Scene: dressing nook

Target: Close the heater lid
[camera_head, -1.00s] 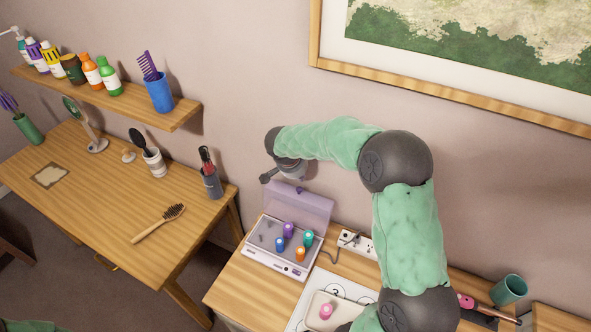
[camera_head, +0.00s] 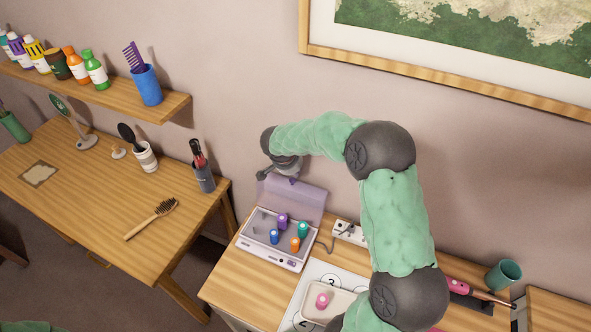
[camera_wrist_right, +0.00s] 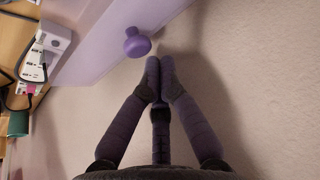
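The heater (camera_head: 262,251) is a white box with a grey top at the left end of the right-hand table. Its translucent purple lid (camera_head: 306,203) stands raised along the back edge, near the wall. A purple knob (camera_wrist_right: 137,43) sticks out from the lid in the right wrist view. My right gripper (camera_head: 262,175) is high by the lid's upper left corner. In the right wrist view its fingertips (camera_wrist_right: 161,72) are together with nothing between them, beside the knob and seemingly apart from it. My left gripper is out of view.
Several coloured rollers, including an orange one (camera_head: 295,244), stand on the heater top. A power strip (camera_head: 349,233) lies to its right. A tray (camera_head: 337,299) with a pink roller (camera_head: 322,300) is in front. The wall is close behind the lid.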

